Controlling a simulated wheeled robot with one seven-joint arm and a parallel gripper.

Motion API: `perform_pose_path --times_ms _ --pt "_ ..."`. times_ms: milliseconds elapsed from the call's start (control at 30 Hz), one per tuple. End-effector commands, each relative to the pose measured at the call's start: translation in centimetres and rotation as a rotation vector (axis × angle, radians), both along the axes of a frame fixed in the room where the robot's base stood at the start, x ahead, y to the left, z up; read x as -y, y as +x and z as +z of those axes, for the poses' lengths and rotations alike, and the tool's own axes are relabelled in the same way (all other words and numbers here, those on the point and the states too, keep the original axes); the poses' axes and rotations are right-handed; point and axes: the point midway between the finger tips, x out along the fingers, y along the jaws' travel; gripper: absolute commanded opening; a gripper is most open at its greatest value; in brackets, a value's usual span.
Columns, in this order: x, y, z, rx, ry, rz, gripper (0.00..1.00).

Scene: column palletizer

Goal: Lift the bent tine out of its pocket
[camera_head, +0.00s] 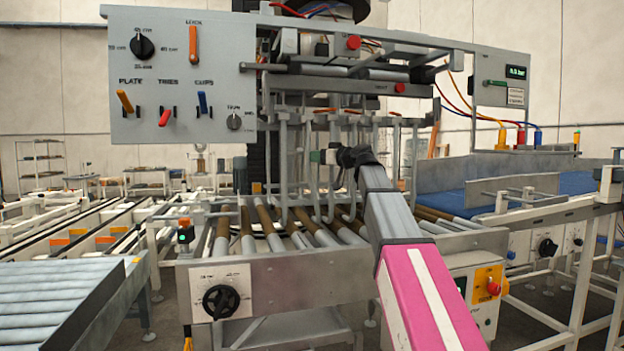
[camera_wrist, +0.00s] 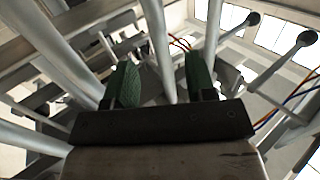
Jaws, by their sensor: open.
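A row of grey tines (camera_head: 283,160) hangs from the machine's head, over the rollers. Several have hooked lower ends. I cannot tell for certain which one is the bent tine. My gripper (camera_head: 326,157) is among the tines at the right part of the row. In the wrist view my gripper (camera_wrist: 162,82) is open, with its two green fingers apart. One grey tine (camera_wrist: 158,45) runs between the fingers, with a gap showing to each. The pockets holding the tines are not clearly seen.
Other tines (camera_wrist: 212,45) stand close on both sides of my gripper. Below is a roller bed (camera_head: 270,228) with brown and grey rollers. A control panel (camera_head: 180,75) with levers is at the upper left. A blue conveyor (camera_head: 460,198) lies to the right.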

Motion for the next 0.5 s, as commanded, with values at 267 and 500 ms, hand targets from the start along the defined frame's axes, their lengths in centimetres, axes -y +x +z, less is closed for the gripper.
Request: perform_pose_path --times_ms 267,500 --pt "-2.1 1.8 0.0 -0.001 -0.001 0.0 0.51" --pt "-4.3 3.6 0.2 -0.001 0.0 0.002 0.51"
